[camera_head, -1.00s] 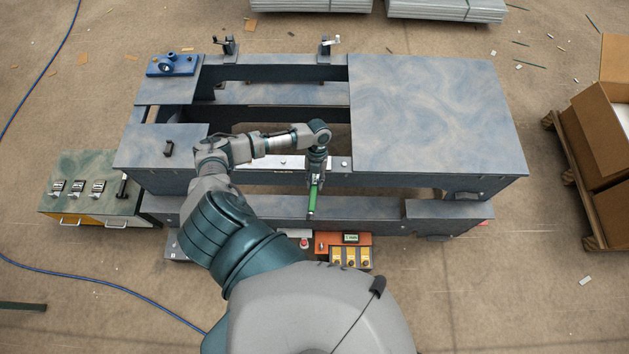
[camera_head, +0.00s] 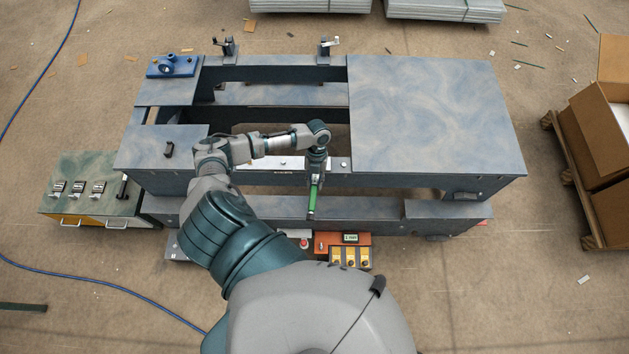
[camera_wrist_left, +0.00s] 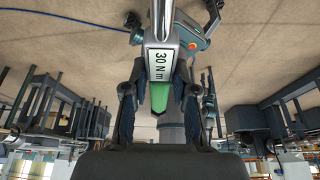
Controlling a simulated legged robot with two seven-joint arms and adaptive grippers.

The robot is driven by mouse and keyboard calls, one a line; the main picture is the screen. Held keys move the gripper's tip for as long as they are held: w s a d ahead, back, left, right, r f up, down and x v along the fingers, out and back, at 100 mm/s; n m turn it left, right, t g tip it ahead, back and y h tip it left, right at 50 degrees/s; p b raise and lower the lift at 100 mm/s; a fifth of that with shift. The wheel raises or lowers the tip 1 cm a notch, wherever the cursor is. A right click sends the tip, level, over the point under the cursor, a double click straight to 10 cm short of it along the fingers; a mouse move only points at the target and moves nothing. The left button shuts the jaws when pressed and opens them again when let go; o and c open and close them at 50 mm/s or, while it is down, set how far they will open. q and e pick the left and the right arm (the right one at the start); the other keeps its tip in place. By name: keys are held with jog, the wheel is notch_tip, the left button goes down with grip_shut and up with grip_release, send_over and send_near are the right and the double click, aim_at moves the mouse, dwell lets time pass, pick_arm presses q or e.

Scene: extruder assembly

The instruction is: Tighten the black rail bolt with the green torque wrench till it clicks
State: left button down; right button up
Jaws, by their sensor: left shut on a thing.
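The green torque wrench (camera_head: 313,197) shows in the head view below my left gripper (camera_head: 315,172), with its green handle pointing toward the front of the machine. My left gripper is shut on it. In the left wrist view, the wrench (camera_wrist_left: 159,62) carries a "30 N m" label and sits between the two fingers of the gripper (camera_wrist_left: 157,105). A pale rail strip (camera_head: 285,162) runs beside the gripper, with a small bolt-like spot (camera_head: 343,164) to its right. The black rail bolt and the wrench head cannot be made out. My right gripper is not in view.
The blue-grey machine frame (camera_head: 430,115) fills the middle, with open slots around the arm. A blue bracket (camera_head: 172,65) stands at its back left.

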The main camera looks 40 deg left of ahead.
pick_arm(q)
jog(key=shift+w+r+p, duration=0.2)
jog(key=shift+r+p, duration=0.15)
dwell(0.3)
jog(key=shift+a+r+t+y+p, duration=0.1)
jog(key=shift+r+t+y+p, duration=0.15)
jog(key=shift+t+p, duration=0.3)
jog(key=shift+w, duration=0.1)
jog(key=shift+w+d+f+n, duration=0.15)
jog(key=shift+d+n, duration=0.2)
jog(key=shift+n, duration=0.05)
jog(key=shift+p, duration=0.3)
